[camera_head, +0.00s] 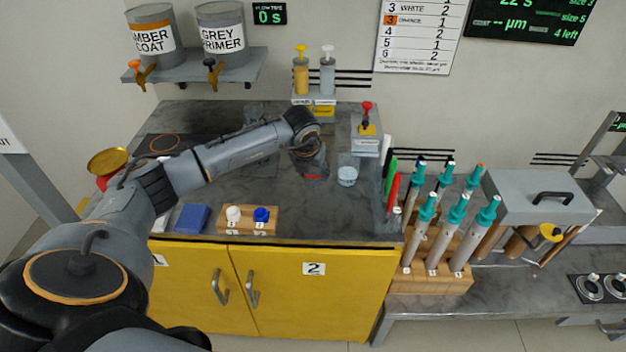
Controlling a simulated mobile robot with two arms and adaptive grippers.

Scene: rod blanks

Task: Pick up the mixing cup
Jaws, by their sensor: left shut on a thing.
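A small clear cup (347,176) with pale contents, which looks like the mixing cup, stands upright on the dark grey worktop (290,205). It is in front of the grey dispenser with the red knob. My left gripper (312,172) points down just left of this cup, with a narrow gap between them in the picture. My right gripper is not in view.
The dispenser (366,145) stands behind the cup. Red, green and black markers (392,192) and a wooden rack (440,280) of teal-topped tubes stand to the right. A block with white and blue caps (247,227) sits at the front edge. Worktop in front of the cup is clear.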

